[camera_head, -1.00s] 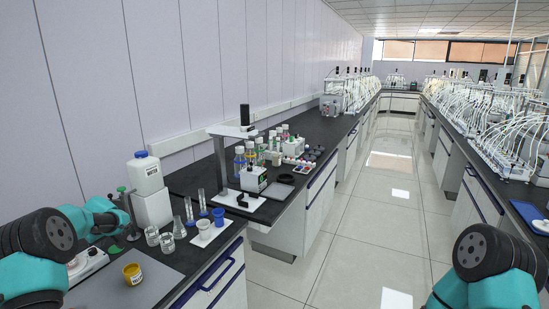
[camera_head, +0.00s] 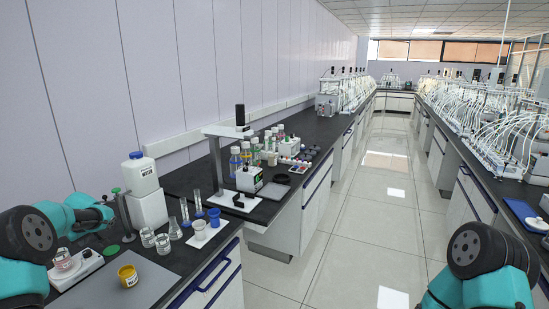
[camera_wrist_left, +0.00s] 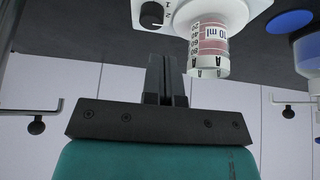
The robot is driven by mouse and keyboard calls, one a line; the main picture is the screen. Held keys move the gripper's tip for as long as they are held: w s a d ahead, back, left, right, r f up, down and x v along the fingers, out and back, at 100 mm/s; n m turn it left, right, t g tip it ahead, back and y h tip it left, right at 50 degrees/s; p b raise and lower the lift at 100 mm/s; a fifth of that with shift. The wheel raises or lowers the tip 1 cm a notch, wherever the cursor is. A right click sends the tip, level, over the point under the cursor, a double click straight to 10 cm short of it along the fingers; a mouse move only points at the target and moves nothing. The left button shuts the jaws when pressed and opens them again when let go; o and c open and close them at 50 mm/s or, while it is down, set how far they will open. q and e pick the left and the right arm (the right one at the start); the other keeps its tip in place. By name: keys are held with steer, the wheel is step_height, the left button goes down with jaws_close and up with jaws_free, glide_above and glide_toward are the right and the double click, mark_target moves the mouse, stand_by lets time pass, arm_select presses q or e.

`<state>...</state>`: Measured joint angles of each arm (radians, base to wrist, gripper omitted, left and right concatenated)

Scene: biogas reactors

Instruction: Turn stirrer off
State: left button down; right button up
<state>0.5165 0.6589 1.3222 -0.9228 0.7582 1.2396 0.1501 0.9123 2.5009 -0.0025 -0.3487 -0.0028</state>
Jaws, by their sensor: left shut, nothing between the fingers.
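The stirrer (camera_head: 90,263) is a white plate device on the dark bench at the lower left, with a small beaker (camera_head: 63,260) of pinkish content on it. In the left wrist view the picture is inverted: the stirrer's white body (camera_wrist_left: 185,12) is at the top, with its black knob (camera_wrist_left: 152,14) and the marked beaker (camera_wrist_left: 208,48). My left gripper (camera_wrist_left: 166,80) is shut and empty, its fingers pointing toward the knob but apart from it in the picture. In the head view the left gripper (camera_head: 106,214) is above and behind the stirrer. My right gripper is out of view.
A yellow jar (camera_head: 128,275) stands on a grey mat in front of the stirrer. Glass beakers (camera_head: 148,237), a white canister (camera_head: 140,172) and a rod stand (camera_head: 123,210) are close by on the right. Bottles and a stand are farther along the bench. The aisle floor is clear.

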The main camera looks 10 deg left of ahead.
mark_target(96, 256)
arm_select(q)
steer(key=shift+f, duration=0.1)
steer(key=shift+f, duration=3.4)
steer(key=shift+d+f, duration=0.1)
steer(key=shift+f, duration=0.05)
steer(key=shift+w+d, duration=0.35)
steer(key=shift+w, duration=0.25)
steer(key=shift+w+d, duration=0.1)
steer(key=shift+w, duration=0.5)
steer(key=shift+s+d, duration=0.1)
steer(key=shift+d, duration=0.15)
